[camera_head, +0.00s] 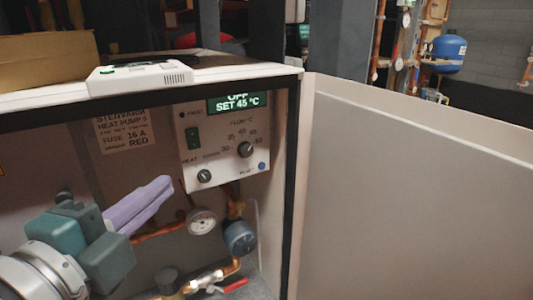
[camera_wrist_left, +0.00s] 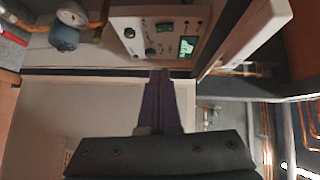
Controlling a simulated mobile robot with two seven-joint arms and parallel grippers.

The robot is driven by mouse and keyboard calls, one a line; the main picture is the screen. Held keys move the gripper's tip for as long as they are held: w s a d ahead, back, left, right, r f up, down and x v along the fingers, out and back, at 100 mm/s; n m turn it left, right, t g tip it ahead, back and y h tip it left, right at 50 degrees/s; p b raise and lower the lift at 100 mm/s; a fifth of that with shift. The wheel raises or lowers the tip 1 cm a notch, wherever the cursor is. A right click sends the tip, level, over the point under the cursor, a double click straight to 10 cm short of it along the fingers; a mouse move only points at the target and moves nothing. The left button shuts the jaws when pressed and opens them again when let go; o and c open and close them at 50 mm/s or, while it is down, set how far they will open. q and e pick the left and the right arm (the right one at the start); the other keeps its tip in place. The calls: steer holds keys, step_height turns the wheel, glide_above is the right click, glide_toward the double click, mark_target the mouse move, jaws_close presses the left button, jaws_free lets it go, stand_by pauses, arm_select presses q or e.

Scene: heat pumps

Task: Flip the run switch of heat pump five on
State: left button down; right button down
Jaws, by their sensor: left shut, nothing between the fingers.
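The cream control panel (camera_head: 222,165) of heat pump five is inside an open cabinet. Its dark green rocker switch (camera_head: 193,138) is at the upper left, below a small knob or lamp. The display (camera_head: 237,103) reads "OFF" and "SET 45 °C". A label (camera_head: 127,131) left of the panel reads "HEAT PUMP 5". My left gripper (camera_head: 168,186), with shut, empty lilac fingers, is below and left of the switch, apart from the panel. In the left wrist view the fingertips (camera_wrist_left: 160,74) are just below the panel (camera_wrist_left: 125,17), which also shows the switch (camera_wrist_left: 165,27). My right gripper is not in view.
The cabinet door (camera_head: 415,190) stands open on the right. A white device (camera_head: 140,78) and a cardboard box (camera_head: 45,62) lie on the cabinet top. Below the panel are a gauge (camera_head: 201,221), a blue fitting (camera_head: 240,237), copper pipes and a red valve handle (camera_head: 232,286).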

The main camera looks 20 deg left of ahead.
arm_select(q)
steer(key=shift+s+d, duration=0.1)
glide_toward(199, 145)
steer(key=w+d, duration=0.3)
steer(key=shift+w+a+f+b, duration=0.15)
steer(key=shift+w+a+b, duration=0.15)
steer(key=shift+w+a, duration=0.5)
steer(key=shift+w+a+f+b, duration=0.15)
steer(key=shift+w+a+b, duration=0.15)
steer(key=shift+w+a, duration=0.45)
steer(key=shift+d, duration=0.1)
steer(key=f+b, duration=0.1)
steer(key=b, duration=0.1)
steer(key=shift+w+b, duration=0.2)
steer(key=shift+b, duration=0.15)
steer(key=shift+r+p, duration=0.4)
